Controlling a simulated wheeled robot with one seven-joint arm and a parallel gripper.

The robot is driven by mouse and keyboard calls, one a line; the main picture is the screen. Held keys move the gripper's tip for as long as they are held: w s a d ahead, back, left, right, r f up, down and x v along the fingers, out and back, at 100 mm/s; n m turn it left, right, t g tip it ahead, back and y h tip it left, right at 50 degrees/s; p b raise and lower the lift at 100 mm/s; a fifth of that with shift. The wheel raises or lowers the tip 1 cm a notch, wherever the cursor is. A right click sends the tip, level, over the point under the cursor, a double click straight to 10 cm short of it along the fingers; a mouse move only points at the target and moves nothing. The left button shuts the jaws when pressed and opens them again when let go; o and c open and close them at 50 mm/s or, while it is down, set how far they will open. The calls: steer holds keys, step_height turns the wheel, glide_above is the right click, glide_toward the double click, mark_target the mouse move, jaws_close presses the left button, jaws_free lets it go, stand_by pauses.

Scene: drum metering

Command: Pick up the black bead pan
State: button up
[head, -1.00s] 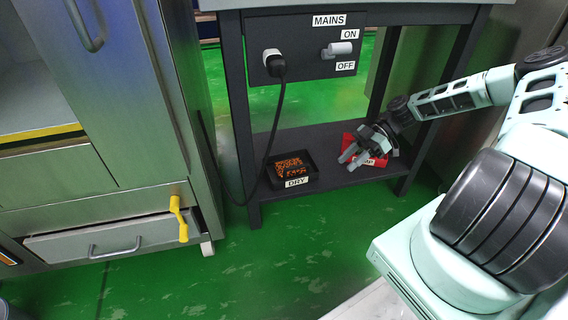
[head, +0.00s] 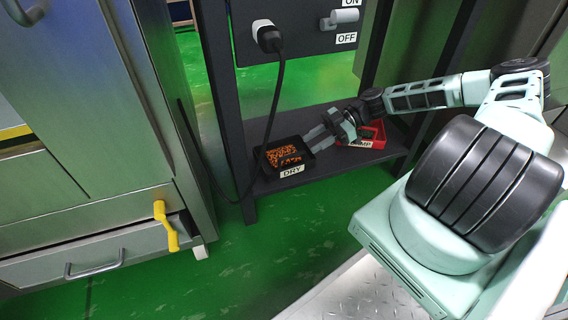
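The black bead pan (head: 291,172) sits on the low dark shelf of the stand, with orange beads (head: 283,155) in it and a white DRY label on its front. My gripper (head: 318,140) is at the pan's right side, its fingers pointing left at the pan's right wall. The fingers appear spread, one behind the other. I cannot tell whether they touch the wall or reach around it. The pan rests level on the shelf.
A red pan (head: 376,141) with a partly hidden label stands behind my gripper on the same shelf (head: 345,163). A black cable (head: 276,95) hangs from the plug down beside the black pan. A steel cabinet with a yellow handle (head: 165,225) stands at the left.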

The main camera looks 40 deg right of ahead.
mark_target(292, 155)
steer(key=shift+b+x, duration=0.3)
steer(key=shift+x, duration=0.95)
steer(key=b+x, duration=0.2)
steer(key=x, duration=0.2)
steer(key=shift+a+f, duration=0.2)
steer(key=shift+f, duration=0.05)
steer(key=shift+w+a+f+b, duration=0.1)
steer(key=shift+w+a+b, duration=0.15)
steer(key=shift+a, duration=0.3)
jaws_close()
